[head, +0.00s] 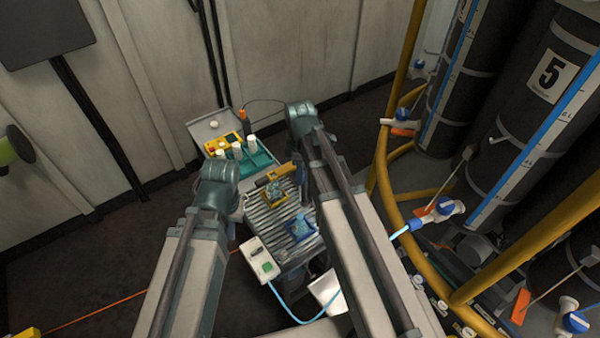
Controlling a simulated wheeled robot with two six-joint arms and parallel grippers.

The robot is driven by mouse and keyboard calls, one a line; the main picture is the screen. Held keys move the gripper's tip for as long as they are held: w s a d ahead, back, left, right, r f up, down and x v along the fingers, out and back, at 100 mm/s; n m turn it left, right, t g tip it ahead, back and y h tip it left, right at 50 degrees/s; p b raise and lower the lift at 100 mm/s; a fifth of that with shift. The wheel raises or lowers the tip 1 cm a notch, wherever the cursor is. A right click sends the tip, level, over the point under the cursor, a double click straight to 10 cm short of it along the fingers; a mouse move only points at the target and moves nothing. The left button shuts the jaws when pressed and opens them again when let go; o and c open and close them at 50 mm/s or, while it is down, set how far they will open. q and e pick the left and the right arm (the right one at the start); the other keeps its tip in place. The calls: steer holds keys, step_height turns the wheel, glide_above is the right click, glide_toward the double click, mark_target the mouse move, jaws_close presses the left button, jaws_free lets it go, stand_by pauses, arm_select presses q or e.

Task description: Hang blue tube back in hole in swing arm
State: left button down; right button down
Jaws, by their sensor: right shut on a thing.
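A light blue tube (284,303) leaves a pale box with a green button (261,260) and curves down and right, where my right arm hides it. A light blue length with a darker blue end piece (408,228) shows on the other side of my right arm, close to a white and blue valve (446,208). I cannot tell whether both lengths are one tube. I cannot pick out the swing arm or its hole. Both my arms reach forward, and their bent joints hide the grippers, so I cannot see what either one holds.
Yellow pipes (384,165) and dark tanks (540,85) crowd the right.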

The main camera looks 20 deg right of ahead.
step_height(320, 180, up, 11)
steer(key=p, duration=1.1)
steer(key=shift+r, duration=0.15)
stand_by(0.7)
steer(key=w+a+r, duration=0.1)
steer(key=w+a, duration=0.6)
steer(key=shift+w+p, duration=0.15)
steer(key=shift+p, duration=0.3)
steer(key=shift+f, duration=0.1)
steer(key=shift+f+b, duration=1.6)
steer(key=shift+b, duration=0.1)
steer(key=shift+f+b, duration=0.4)
steer(key=shift+f+b, duration=0.9)
steer(key=shift+f, duration=0.05)
